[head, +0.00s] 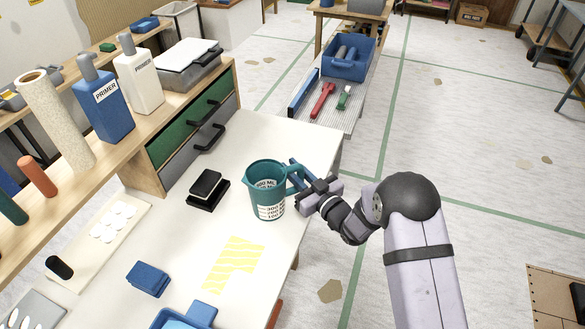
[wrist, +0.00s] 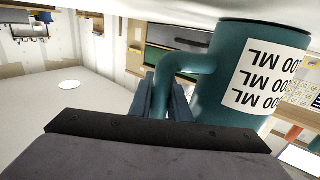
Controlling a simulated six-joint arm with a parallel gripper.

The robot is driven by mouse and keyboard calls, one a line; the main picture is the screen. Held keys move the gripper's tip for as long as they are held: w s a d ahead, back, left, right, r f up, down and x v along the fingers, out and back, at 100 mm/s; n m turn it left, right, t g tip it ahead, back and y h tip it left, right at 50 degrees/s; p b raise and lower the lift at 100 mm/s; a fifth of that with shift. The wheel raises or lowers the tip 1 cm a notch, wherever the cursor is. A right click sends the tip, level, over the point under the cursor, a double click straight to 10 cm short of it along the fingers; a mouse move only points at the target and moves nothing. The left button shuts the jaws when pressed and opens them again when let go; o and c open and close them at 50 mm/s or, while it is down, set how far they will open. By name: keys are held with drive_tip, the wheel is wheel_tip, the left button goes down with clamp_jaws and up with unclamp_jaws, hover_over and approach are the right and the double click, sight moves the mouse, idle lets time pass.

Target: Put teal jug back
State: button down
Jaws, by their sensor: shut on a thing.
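The teal jug (head: 264,190) stands upright over the white table near its right edge, with a white label of volume marks on its side. I cannot tell whether its base touches the table. My gripper (head: 300,178) is at the jug's right side, shut on its handle. In the wrist view the gripper's fingers (wrist: 165,100) close around the handle, and the jug (wrist: 262,70) fills the right side, its label upside down. A patch of yellow stripes (head: 234,263) lies on the table just in front of the jug.
A black block (head: 207,188) sits left of the jug. A blue block (head: 148,279) and a blue tray (head: 183,318) are nearer. A shelf with two primer bottles (head: 105,98) and a drawer unit (head: 195,125) stand to the left. The tabletop (head: 270,135) behind the jug is clear.

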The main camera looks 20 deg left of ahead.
drive_tip(key=shift+f, duration=0.15)
drive_tip(key=c, duration=1.7)
unclamp_jaws()
drive_tip(key=shift+o, duration=0.2)
drive_tip(key=shift+d+r, duration=0.1)
drive_tip(key=shift+r, duration=0.1)
drive_tip(key=b+v, duration=0.1)
drive_tip(key=v, duration=1.1)
drive_tip(key=shift+b, duration=0.4)
